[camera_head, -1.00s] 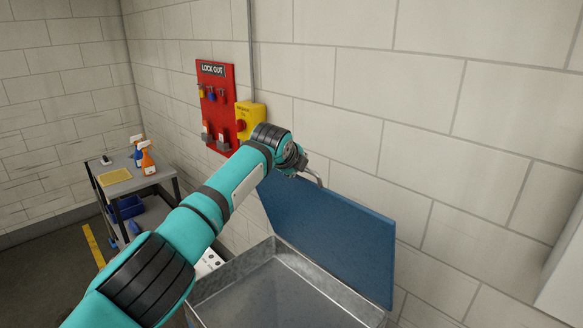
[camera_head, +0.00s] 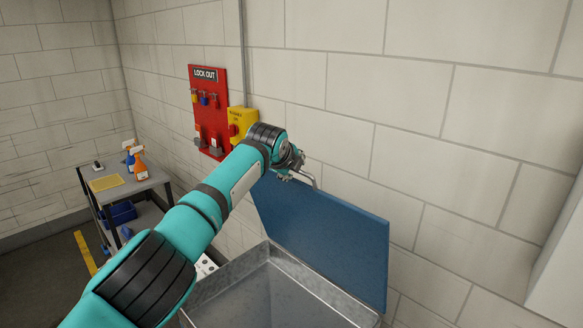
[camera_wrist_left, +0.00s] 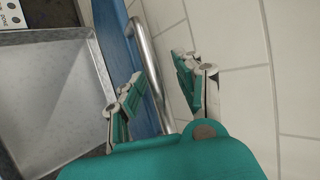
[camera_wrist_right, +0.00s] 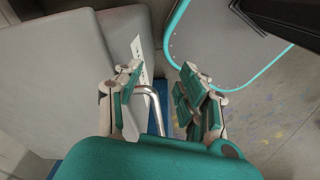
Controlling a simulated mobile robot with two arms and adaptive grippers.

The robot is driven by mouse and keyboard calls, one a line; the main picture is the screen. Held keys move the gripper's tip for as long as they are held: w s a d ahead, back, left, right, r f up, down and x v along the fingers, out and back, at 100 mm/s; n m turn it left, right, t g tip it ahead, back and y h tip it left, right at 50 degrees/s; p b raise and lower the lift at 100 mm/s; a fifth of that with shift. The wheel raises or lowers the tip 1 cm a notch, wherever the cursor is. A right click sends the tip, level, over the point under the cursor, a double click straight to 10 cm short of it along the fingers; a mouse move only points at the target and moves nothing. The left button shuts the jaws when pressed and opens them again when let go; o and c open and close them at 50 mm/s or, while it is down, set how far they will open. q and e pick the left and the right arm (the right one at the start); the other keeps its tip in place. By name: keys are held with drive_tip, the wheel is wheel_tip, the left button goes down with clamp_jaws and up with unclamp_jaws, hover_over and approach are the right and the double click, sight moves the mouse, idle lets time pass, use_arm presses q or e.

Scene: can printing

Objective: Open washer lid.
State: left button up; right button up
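The blue washer lid (camera_head: 330,235) stands raised, near upright, close to the wall behind the open grey metal basin (camera_head: 240,300). Its metal bar handle (camera_head: 310,178) is at the top edge. My left gripper (camera_head: 290,163) is at this handle, partly hidden by its own wrist. In the left wrist view, my left gripper (camera_wrist_left: 158,68) has its fingers apart, with the handle (camera_wrist_left: 148,60) passing between them, nearer the left finger. My right gripper (camera_wrist_right: 162,75) is open in its wrist view, with a bent metal bar (camera_wrist_right: 152,98) between its fingers. The right arm is outside the head view.
A red lockout board (camera_head: 207,105) and a yellow box (camera_head: 240,120) are on the wall behind the left wrist. A grey cart (camera_head: 140,190) with spray bottles stands at left. A teal-edged grey panel (camera_wrist_right: 225,45) shows in the right wrist view.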

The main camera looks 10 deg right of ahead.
use_arm(q)
drive_tip(key=shift+w+f, duration=0.15)
drive_tip(key=v, duration=1.2)
idle(0.3)
